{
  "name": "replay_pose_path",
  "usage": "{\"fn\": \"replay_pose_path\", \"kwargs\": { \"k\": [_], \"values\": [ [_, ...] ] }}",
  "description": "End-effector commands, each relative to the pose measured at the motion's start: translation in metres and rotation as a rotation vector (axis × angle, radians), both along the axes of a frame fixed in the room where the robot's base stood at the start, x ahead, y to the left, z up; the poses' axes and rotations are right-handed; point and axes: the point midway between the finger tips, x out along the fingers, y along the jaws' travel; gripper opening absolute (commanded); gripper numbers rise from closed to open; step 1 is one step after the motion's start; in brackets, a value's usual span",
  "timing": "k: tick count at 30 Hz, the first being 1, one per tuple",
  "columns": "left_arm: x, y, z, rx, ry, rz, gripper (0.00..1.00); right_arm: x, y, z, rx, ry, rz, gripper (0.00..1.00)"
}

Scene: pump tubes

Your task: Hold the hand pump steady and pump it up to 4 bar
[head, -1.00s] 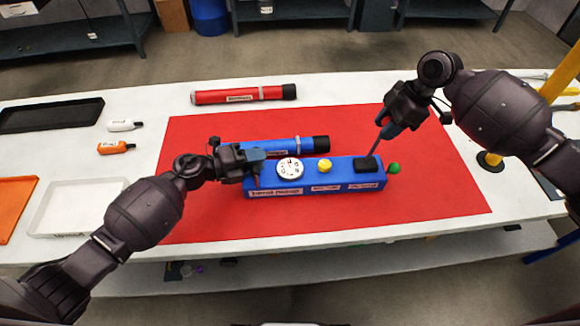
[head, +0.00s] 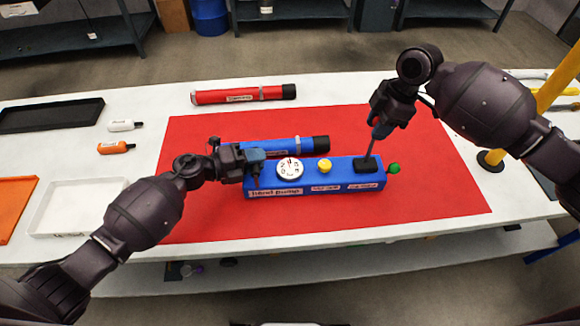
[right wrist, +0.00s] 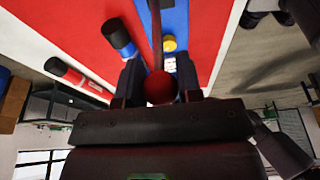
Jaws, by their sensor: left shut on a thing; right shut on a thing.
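The blue hand pump (head: 308,190) lies on the red mat. Its top carries a white dial gauge (head: 289,168), a yellow knob (head: 324,165) and a black lever base (head: 367,164); a green knob (head: 393,168) is at its right end. The gauge's needle is too small to read. My left gripper (head: 254,165) is shut on the pump's left end. My right gripper (head: 381,129) is shut on the pump lever (head: 374,147), which stands nearly upright. In the right wrist view, the lever's red ball (right wrist: 159,88) sits between the fingers.
A blue tube (head: 275,146) with a black cap lies just behind the pump. A red tube (head: 240,95) lies behind the mat (head: 430,195). White and orange bottles (head: 117,147), a black tray (head: 50,115) and a white tray (head: 75,205) are left. A yellow post (head: 545,95) stands right.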

Motion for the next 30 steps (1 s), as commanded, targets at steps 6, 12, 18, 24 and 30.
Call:
{"fn": "replay_pose_path", "kwargs": {
  "k": [6, 12, 18, 24, 30],
  "values": [
    [-0.001, 0.001, -0.002, 0.003, 0.003, 0.0, 0.0, 0.001, 0.0, 0.001, 0.0, -0.003, -0.002, 0.1],
    [-0.001, 0.001, -0.002, 0.003, 0.004, -0.001, 0.0, 0.001, 0.003, 0.001, -0.019, -0.004, 0.001, 0.1],
    [-0.001, 0.0, -0.002, 0.003, 0.004, -0.001, 0.0, 0.0, 0.012, 0.001, -0.088, -0.009, 0.002, 0.1],
    [-0.002, 0.0, -0.002, 0.003, 0.004, -0.002, 0.0, 0.0, 0.019, 0.0, -0.137, -0.013, 0.0, 0.1],
    [-0.002, 0.0, -0.002, 0.003, 0.004, -0.002, 0.0, 0.0, 0.019, 0.0, -0.137, -0.013, 0.0, 0.1]
  ]
}}
